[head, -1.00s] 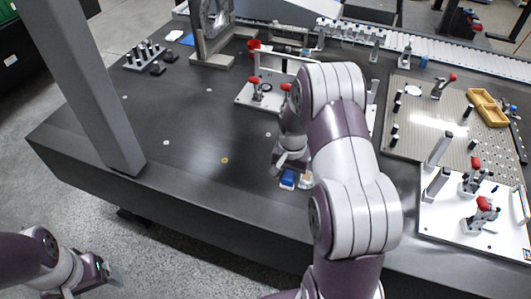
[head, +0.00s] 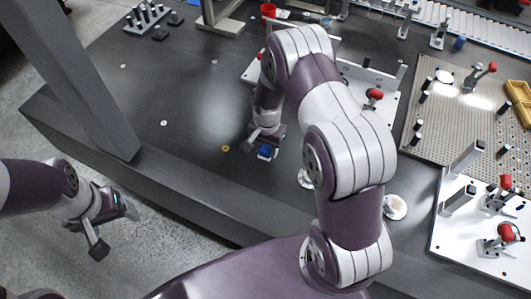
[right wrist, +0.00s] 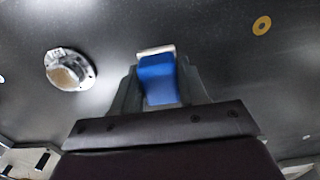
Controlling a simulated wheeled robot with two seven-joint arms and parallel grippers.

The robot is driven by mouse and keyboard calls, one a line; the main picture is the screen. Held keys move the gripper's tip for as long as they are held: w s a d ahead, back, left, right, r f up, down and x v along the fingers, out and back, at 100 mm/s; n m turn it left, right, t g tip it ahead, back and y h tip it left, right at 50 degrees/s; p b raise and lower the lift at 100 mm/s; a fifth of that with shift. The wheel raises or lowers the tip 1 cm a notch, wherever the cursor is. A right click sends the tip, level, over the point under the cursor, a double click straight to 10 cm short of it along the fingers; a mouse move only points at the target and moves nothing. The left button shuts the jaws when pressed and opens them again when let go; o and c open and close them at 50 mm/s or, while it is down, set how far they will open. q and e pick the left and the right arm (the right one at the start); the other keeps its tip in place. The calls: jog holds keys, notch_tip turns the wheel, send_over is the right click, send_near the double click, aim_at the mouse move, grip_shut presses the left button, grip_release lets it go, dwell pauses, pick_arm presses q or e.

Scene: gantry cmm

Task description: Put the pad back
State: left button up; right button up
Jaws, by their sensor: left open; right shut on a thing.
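My right gripper (head: 264,143) is shut on a blue block with a pale end, which looks like the pad (head: 264,152). In the right wrist view the pad (right wrist: 158,80) sits between the two grey fingers (right wrist: 157,92), its pale edge at the far end. It is over the dark table, near its front edge; whether it touches the surface I cannot tell. My left gripper (head: 115,225) is open and empty, beyond the table's front edge, over the floor.
A round pale mount (head: 305,178) stands right of the pad and shows in the right wrist view (right wrist: 70,70). Another round mount (head: 395,207) is further right. A white clamp plate (head: 480,232) lies at right. The dark table (head: 180,90) left of my right gripper is largely clear.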

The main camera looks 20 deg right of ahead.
aim_at(265, 156)
jog(key=f, duration=0.3)
jog(key=shift+s+a+f, duration=0.15)
jog(key=shift+a+f, duration=0.15)
jog(key=shift+f, duration=0.35)
jog(key=shift+f, duration=0.15)
jog(key=o, duration=1)
